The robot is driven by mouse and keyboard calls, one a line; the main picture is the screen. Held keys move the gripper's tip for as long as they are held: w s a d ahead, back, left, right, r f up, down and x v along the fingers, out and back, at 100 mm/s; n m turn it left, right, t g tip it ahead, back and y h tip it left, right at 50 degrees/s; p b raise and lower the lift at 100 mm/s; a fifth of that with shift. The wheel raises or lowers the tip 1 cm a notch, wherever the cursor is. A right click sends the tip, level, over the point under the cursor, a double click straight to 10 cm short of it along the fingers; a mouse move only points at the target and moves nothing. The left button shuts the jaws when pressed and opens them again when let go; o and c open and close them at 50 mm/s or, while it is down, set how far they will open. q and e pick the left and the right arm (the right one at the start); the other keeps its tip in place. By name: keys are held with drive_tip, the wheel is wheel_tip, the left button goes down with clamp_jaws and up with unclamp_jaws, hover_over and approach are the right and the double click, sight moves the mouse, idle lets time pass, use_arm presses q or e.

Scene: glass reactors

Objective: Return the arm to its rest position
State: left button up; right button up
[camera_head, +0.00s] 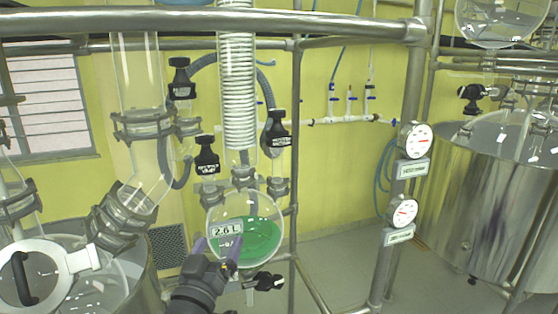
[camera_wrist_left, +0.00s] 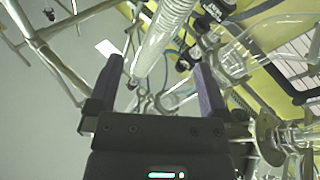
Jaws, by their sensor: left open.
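My left gripper (camera_head: 217,250) is raised in front of the round glass flask (camera_head: 262,222) in the head view. The flask holds green liquid and bears a label reading "2.6 L". In the left wrist view my left gripper (camera_wrist_left: 158,82) has its two fingers wide apart with nothing held between them. Glassware and the coiled condenser (camera_wrist_left: 155,40) show beyond the fingers. Whether the gripper touches the flask cannot be told. My right gripper is in neither view.
A coiled glass condenser (camera_head: 238,90) hangs above the flask, with black-handled valves (camera_head: 206,156) around it. A metal post (camera_head: 398,180) carries two dial gauges. Steel vessels stand at the right (camera_head: 480,190) and lower left (camera_head: 140,275). Bare floor shows between the post and right vessel.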

use_arm(q)
drive_tip(key=s+d+f+m+g, duration=0.1)
drive_tip(key=s+f+m+g, duration=0.1)
drive_tip(key=s+f+g, duration=0.45)
drive_tip(key=s+a+f+g+y, duration=0.2)
drive_tip(key=s+f+g, duration=0.35)
drive_tip(key=s, duration=0.65)
drive_tip(key=s+a+f+g+y, duration=0.2)
drive_tip(key=s+f+g, duration=0.4)
drive_tip(key=s, duration=0.7)
wheel_tip(320, 180, down, 37)
drive_tip(key=s+a+m+b, duration=0.1)
drive_tip(key=s+b, duration=0.2)
drive_tip(key=b, duration=1.3)
drive_tip(key=s+a+f+g+b, duration=0.1)
drive_tip(key=s+f+b, duration=0.5)
drive_tip(key=f, duration=0.4)
drive_tip(key=s+a+f+g+b, duration=0.1)
drive_tip(key=s+f+b, duration=0.5)
drive_tip(key=f, duration=0.5)
drive_tip(key=shift+s+a+f+y, duration=0.2)
drive_tip(key=shift+s+a+y, duration=0.15)
drive_tip(key=shift+s, duration=0.25)
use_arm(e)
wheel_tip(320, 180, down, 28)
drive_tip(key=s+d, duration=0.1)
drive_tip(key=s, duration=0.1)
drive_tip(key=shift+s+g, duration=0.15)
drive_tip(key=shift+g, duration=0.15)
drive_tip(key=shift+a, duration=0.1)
